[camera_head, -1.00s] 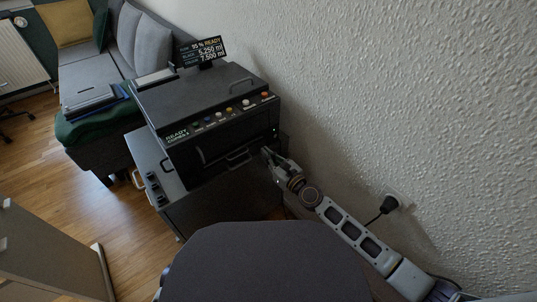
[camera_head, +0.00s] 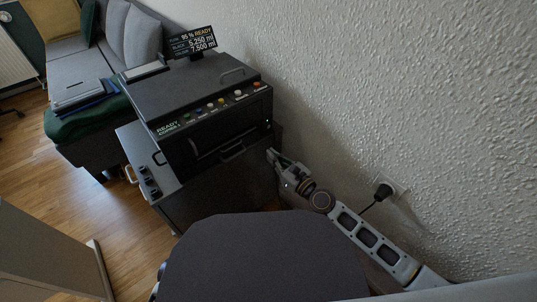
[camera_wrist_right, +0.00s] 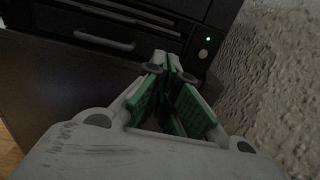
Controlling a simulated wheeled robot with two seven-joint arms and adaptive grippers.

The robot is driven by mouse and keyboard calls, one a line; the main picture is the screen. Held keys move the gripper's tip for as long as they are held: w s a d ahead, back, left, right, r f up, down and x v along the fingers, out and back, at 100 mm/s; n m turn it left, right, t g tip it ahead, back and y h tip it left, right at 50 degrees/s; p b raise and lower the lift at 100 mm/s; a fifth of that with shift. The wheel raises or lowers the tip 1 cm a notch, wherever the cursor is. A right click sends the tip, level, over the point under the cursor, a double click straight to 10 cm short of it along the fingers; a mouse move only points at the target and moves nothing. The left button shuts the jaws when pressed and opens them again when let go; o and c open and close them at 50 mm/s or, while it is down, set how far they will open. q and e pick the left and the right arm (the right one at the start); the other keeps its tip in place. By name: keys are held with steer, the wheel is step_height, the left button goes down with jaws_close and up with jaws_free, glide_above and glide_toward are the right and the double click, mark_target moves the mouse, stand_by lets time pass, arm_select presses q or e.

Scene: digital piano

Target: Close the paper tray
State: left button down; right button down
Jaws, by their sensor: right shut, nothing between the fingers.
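The paper tray seems to be the dark front with a bar handle (camera_head: 232,152) low on the black printer (camera_head: 200,95). The wrist view shows the handle (camera_wrist_right: 105,40) at upper left, on a dark front. I cannot tell how far the tray stands out, if at all. My right gripper (camera_head: 271,154) is shut and empty, near the printer's lower right front corner, to the right of the handle. In the wrist view its green-padded fingers (camera_wrist_right: 172,75) meet below a small green light (camera_wrist_right: 208,39). They seem apart from the handle. My left gripper is out of view.
The printer stands on a dark cabinet (camera_head: 215,195). A rough white wall (camera_head: 400,90) is close on the right, with a plug and socket (camera_head: 386,190). A sofa (camera_head: 85,65) stands at upper left. Wooden floor (camera_head: 90,205) is open at left.

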steer(key=b+v, duration=0.1)
steer(key=v, duration=0.3)
stand_by(0.5)
